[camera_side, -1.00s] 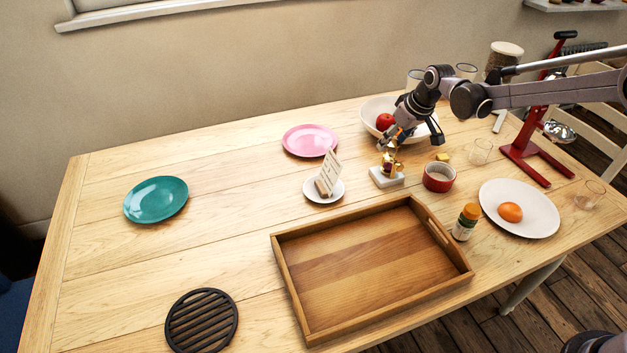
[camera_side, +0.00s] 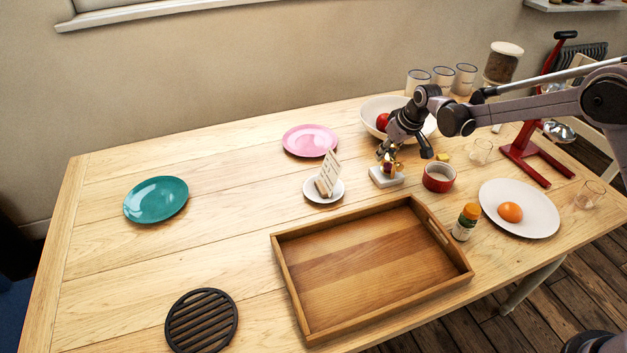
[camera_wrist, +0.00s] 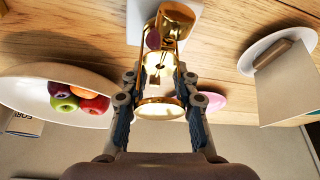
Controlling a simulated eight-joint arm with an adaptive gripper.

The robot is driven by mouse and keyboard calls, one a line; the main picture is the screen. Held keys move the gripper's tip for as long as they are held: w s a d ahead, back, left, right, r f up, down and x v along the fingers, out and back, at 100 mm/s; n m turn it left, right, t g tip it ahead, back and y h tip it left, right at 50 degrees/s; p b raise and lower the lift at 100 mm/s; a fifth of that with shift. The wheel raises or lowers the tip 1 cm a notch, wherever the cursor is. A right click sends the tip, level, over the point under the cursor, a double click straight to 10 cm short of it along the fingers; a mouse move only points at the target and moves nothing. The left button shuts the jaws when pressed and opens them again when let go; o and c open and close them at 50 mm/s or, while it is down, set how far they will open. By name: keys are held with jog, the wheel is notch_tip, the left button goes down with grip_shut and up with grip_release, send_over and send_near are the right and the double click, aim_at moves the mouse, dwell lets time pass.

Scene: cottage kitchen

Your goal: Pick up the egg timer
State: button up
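The egg timer, a gold hourglass-like frame with a dark red part inside (camera_side: 388,168), stands on a small white block (camera_side: 377,180). In the wrist view the timer (camera_wrist: 160,108) lies between my two fingers, with the white block (camera_wrist: 136,22) beyond it. My gripper (camera_side: 403,155) is open above and around the timer's upper part. In the wrist view a gap shows between my gripper (camera_wrist: 160,84) and the timer on each side. My gripper hides part of the timer in the side view.
A white fruit bowl (camera_side: 375,108) stands just behind my gripper. A red ramekin (camera_side: 438,178) is close at right, and a saucer with a card (camera_side: 318,197) at left. A wooden tray (camera_side: 290,285) lies in front. The table's left part is mostly clear.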

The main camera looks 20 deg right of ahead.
grip_shut()
jog(key=shift+r, duration=0.1)
